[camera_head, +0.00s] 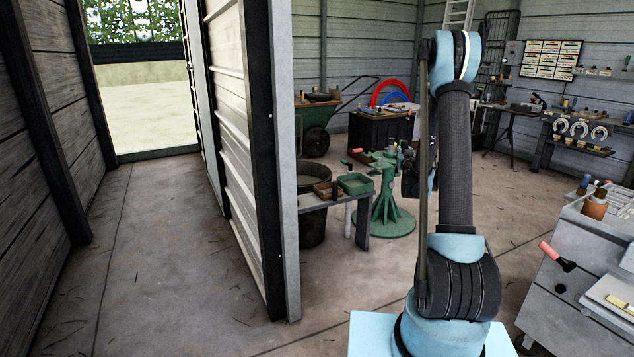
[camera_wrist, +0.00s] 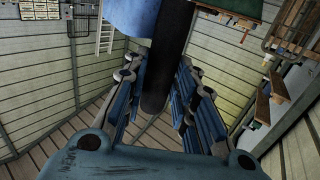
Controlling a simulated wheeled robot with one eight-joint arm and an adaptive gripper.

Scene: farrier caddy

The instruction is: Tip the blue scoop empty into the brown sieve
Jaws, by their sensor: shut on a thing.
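My gripper (camera_wrist: 163,72) is shut on the black handle (camera_wrist: 165,62) of the blue scoop (camera_wrist: 135,16), between its two blue-grey fingers in the wrist view. The scoop's blue part shows at the top edge of that view and is cut off, so I cannot see inside it. In the head view my arm hides most of the gripper, and I cannot make out the scoop there. I cannot pick out the brown sieve for certain in either view.
A small bench (camera_head: 318,202) with a green tray (camera_head: 355,183) stands beside a green pedestal stand (camera_head: 386,215). A corrugated partition (camera_head: 235,130) stands left of them. A grey cabinet (camera_head: 565,285) is at the right. A green wheelbarrow (camera_head: 316,140) is farther back. The left passage floor is clear.

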